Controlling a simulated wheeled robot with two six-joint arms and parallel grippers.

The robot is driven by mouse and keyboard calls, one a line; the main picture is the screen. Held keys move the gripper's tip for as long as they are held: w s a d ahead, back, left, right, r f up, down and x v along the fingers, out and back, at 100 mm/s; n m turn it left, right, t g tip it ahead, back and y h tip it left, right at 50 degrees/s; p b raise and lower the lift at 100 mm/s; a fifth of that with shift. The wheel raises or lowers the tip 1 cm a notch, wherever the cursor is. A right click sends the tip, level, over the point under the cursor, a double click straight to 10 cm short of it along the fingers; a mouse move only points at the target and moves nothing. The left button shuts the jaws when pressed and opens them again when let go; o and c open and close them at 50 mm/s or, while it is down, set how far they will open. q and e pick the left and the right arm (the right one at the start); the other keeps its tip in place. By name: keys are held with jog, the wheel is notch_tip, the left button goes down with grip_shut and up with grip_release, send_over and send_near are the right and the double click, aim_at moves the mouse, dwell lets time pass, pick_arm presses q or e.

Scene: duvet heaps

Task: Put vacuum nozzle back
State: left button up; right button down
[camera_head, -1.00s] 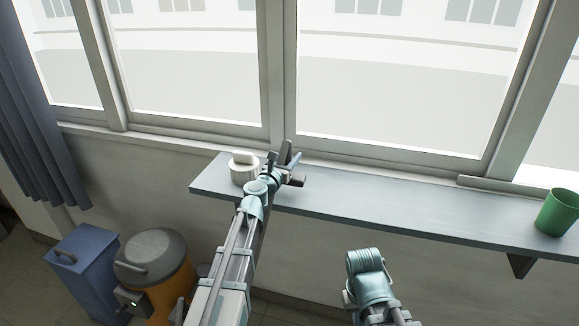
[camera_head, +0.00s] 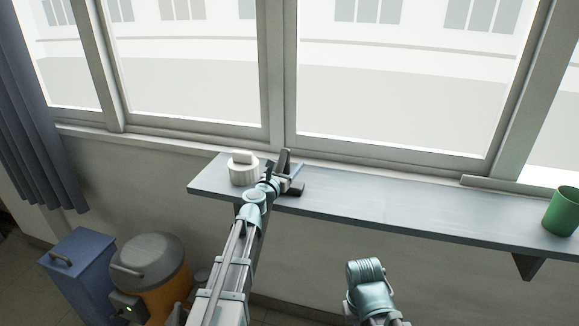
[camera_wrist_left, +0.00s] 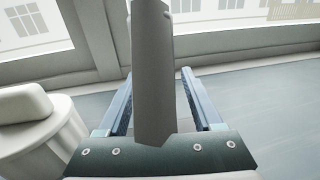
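A long, flat grey piece, which I take to be the vacuum nozzle (camera_wrist_left: 153,75), stands between the two blue fingers of my left gripper (camera_wrist_left: 157,75) in the left wrist view. The fingers sit close on either side of it, and it looks held; the contact itself is hidden. In the head view the nozzle (camera_head: 284,162) shows as a dark upright strip at my left gripper (camera_head: 290,175), over the shelf's left part, right of a white lidded pot. My right arm shows at the bottom centre; its gripper cannot be made out.
The grey wall shelf (camera_head: 400,213) under the window is bare along its middle. The white pot (camera_head: 242,172) stands close left of my left gripper. A green cup (camera_head: 562,212) stands at the right end. A blue bin (camera_head: 80,275) and an orange bin (camera_head: 160,275) stand below left.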

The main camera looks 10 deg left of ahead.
pick_arm(q)
jog(key=shift+r, duration=0.15)
jog(key=shift+s, duration=0.15)
jog(key=s+a, duration=0.2)
jog(key=s, duration=0.9)
jog(key=shift+s+a, duration=0.15)
jog(key=shift+s, duration=0.1)
